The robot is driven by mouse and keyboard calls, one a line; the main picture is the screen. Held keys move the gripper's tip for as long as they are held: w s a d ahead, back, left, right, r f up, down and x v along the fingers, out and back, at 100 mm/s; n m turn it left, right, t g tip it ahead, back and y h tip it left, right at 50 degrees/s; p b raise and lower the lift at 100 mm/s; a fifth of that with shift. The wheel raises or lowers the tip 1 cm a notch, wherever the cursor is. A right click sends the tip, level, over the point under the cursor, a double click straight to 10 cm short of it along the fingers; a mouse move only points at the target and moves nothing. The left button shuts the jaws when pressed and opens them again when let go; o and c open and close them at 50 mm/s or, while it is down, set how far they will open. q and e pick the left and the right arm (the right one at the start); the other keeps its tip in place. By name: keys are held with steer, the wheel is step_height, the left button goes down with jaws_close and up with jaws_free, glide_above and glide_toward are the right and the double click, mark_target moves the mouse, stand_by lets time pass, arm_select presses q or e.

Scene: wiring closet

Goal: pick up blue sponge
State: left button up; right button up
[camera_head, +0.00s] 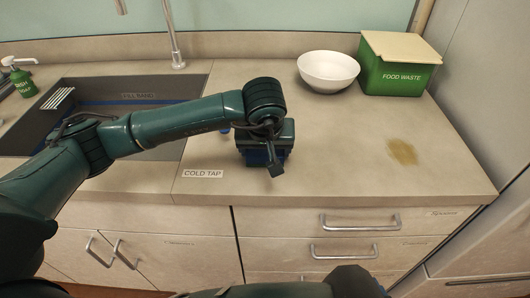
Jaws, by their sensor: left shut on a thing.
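My left arm reaches in from the left over the counter. My left gripper (268,160) points down at the counter's middle, close to its surface. It is shut on the blue sponge (257,158), of which only a little dark blue shows under and between the gripper parts. The gripper hides most of the sponge, and I cannot tell whether it still touches the counter. My right gripper is not in view; dark green parts of my own body show at the bottom edge.
A sink (150,88) lies at left, with a soap bottle (22,80) beside it. A white bowl (328,72) and a green food waste bin (397,76) stand at the back right. A brown stain (402,152) marks the right counter. Drawers with handles (360,222) are below.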

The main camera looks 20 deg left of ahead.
arm_select(q)
steer(key=shift+r, duration=0.1)
steer(key=shift+c, duration=0.2)
step_height(320, 180, up, 10)
steer(key=shift+f+b, duration=0.15)
steer(key=shift+b, duration=0.35)
steer(key=shift+s+a+p, duration=0.25)
steer(key=shift+a+p, duration=0.05)
steer(key=s+a+p, duration=0.1)
steer(key=s+a+f+m+p, duration=0.1)
steer(key=shift+s+f, duration=0.3)
steer(key=s+a+p, duration=0.1)
steer(key=s, duration=0.1)
steer(key=s+f+m+p, duration=0.1)
steer(key=s, duration=0.1)
steer(key=s+a+f+m+h, duration=0.1)
steer(key=s, duration=0.1)
steer(key=shift+s+a+p, duration=0.25)
steer(key=shift+a+p, duration=0.1)
steer(key=shift+p, duration=0.05)
steer(key=shift+s+f, duration=0.15)
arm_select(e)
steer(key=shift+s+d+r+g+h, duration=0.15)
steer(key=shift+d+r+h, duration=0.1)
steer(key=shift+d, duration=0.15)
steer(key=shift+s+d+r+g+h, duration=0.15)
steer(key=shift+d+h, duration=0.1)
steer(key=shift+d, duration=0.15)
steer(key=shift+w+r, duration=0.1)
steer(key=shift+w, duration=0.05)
